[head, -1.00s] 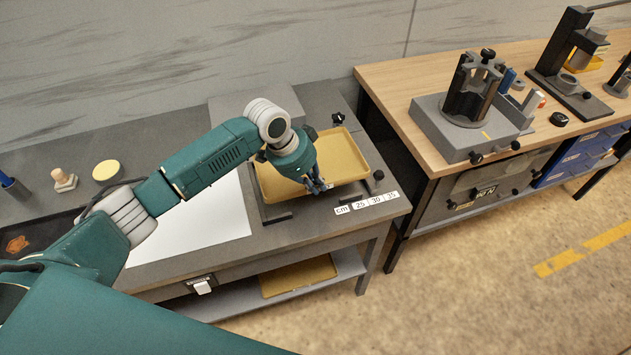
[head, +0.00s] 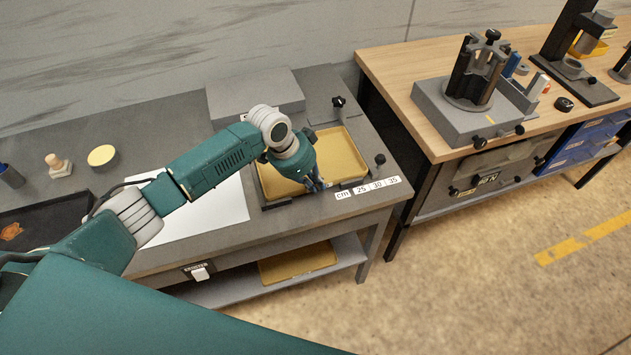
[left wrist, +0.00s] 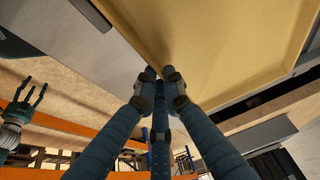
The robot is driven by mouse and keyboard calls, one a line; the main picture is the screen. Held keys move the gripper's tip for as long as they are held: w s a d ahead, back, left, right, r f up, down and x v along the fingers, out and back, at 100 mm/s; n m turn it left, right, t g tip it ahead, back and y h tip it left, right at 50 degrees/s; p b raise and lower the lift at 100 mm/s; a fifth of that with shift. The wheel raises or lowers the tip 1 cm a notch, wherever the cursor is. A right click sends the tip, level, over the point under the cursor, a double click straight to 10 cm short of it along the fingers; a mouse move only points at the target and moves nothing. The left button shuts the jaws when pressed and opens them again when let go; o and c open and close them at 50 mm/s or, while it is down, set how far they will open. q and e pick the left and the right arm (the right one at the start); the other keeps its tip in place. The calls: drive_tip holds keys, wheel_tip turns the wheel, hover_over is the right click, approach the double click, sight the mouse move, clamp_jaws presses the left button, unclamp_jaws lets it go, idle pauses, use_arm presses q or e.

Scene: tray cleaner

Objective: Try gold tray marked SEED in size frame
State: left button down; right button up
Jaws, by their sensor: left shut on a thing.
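A gold tray (head: 340,155) lies flat within the dark size frame (head: 277,204) at the right end of the grey bench. Black knobs and a strip marked cm 25 30 35 are beside it. My left gripper (head: 316,186) is shut on the tray's near rim. The left wrist view shows the fingers (left wrist: 158,78) at the edge of the gold tray (left wrist: 225,45). I cannot read a SEED mark, and my arm hides part of the tray. My right gripper (left wrist: 27,100) shows at the left of the left wrist view, fingers spread and empty.
Another gold tray (head: 298,264) lies on the lower shelf. A white sheet (head: 205,212), a yellow disc (head: 103,156), a stamp (head: 58,165) and a dark tray (head: 35,222) are on the bench. A wooden table (head: 400,75) with fixtures stands to the right.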

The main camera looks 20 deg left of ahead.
use_arm(q)
drive_tip(key=c, duration=1.8)
unclamp_jaws()
drive_tip(key=shift+r, duration=0.1)
drive_tip(key=shift+s, duration=0.1)
drive_tip(key=shift+a+r, duration=0.15)
drive_tip(key=shift+r, duration=0.15)
drive_tip(key=v, duration=1.1)
drive_tip(key=shift+r, duration=0.15)
